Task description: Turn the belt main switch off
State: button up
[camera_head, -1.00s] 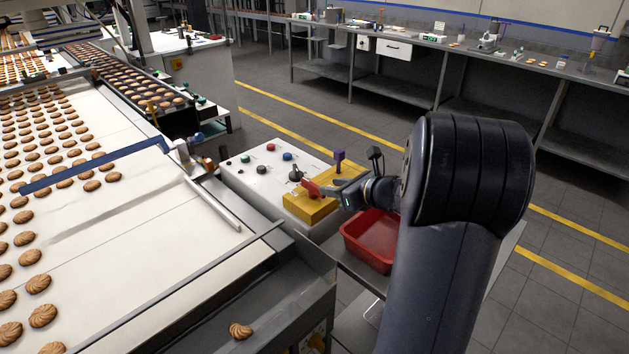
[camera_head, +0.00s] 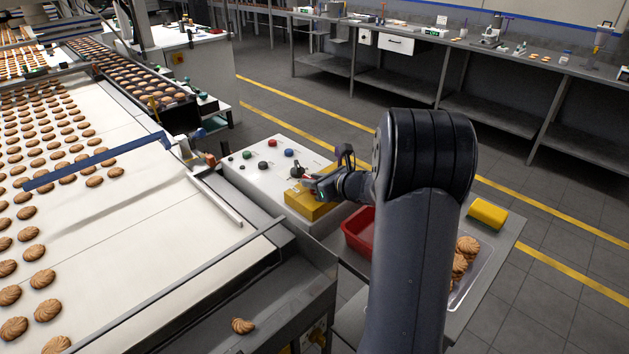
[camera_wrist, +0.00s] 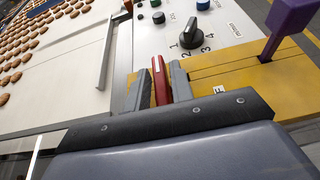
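A red lever (camera_wrist: 160,80), which looks like the main switch handle, stands at the yellow box (camera_wrist: 225,67) on the white control panel. In the wrist view it lies between the two grey fingers of my gripper (camera_wrist: 160,85), one on each side and very close. I cannot tell whether the fingers press on it. In the head view my gripper (camera_head: 310,186) is at the yellow box (camera_head: 312,206) and largely hides the lever. A black rotary selector (camera_wrist: 190,35) with numbers sits just beyond it on the panel (camera_head: 255,177).
A purple handle (camera_wrist: 289,18) rises from the yellow box right of my gripper. Green (camera_head: 262,165), red and blue buttons sit on the panel. A red bin (camera_head: 358,228) stands close on the right; the biscuit belt (camera_head: 120,225) runs on the left.

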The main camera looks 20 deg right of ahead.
grip_shut()
